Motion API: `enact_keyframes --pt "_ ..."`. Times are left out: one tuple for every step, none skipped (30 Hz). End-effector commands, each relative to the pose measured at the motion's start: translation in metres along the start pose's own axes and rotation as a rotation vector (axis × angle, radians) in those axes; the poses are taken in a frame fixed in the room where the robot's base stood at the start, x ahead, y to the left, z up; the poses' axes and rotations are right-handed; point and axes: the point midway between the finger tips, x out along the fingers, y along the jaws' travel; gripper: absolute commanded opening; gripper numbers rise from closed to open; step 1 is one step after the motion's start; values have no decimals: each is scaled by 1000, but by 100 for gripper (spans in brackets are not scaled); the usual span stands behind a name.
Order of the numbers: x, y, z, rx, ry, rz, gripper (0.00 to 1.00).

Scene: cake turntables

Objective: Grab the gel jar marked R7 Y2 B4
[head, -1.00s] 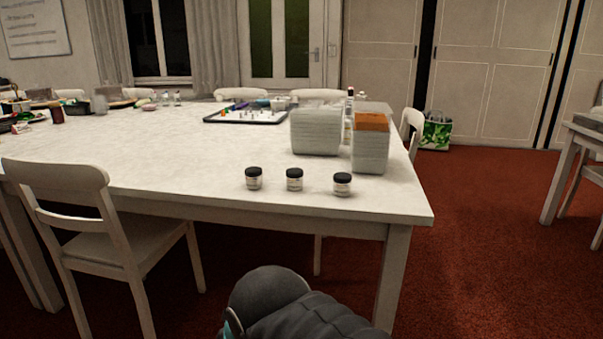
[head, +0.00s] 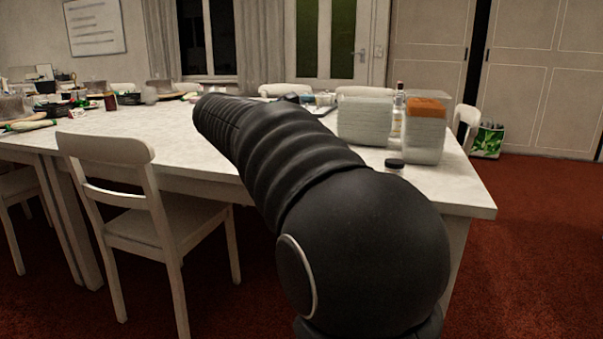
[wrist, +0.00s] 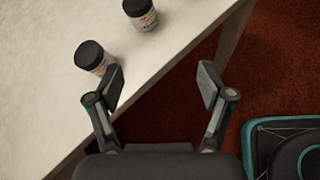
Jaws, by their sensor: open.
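Two gel jars with black lids show in the wrist view. The nearer jar (wrist: 95,58) stands on the white table close to its edge, just left of my gripper's left finger. The other jar (wrist: 141,14) stands farther up, cut by the top of the picture, with a pale label too small to read. My gripper (wrist: 162,84) is open and empty, its gap over the table's edge and the red floor. In the head view one black jar lid (head: 394,164) shows beside my arm. My arm hides my gripper and any other jars there. No R7 Y2 B4 marking is legible.
The white table (head: 455,190) has stacked clear containers (head: 365,122) and an orange-topped stack (head: 424,135) behind the visible jar. A bottle (head: 397,112) stands between them. A white chair (head: 115,160) stands at the near side. Red floor is open to the right.

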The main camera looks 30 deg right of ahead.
Motion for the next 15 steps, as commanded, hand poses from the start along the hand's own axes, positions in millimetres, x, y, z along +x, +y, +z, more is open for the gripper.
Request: enact_keyframes --pt "8 12 1 -57 -42 -11 80" --pt "10 17 4 -88 -66 -19 80" --pt "12 22 8 -123 -93 -27 80" --pt "13 26 10 -146 -109 -33 80" --pt "14 29 13 -164 -123 -39 80" --pt "15 32 15 -183 -137 -45 80" --pt "16 34 16 -196 -146 -48 80" --pt "18 35 17 -204 -153 -51 80" --pt "20 36 19 -210 -158 -54 80" --pt "23 36 20 -213 -160 -56 80" --pt "26 36 20 -215 -162 -57 80" --pt "32 36 21 -217 -162 -58 80" --pt "37 36 22 -217 -162 -58 80" --pt "43 35 22 -216 -161 -58 80" --pt "50 34 23 -216 -161 -59 80"
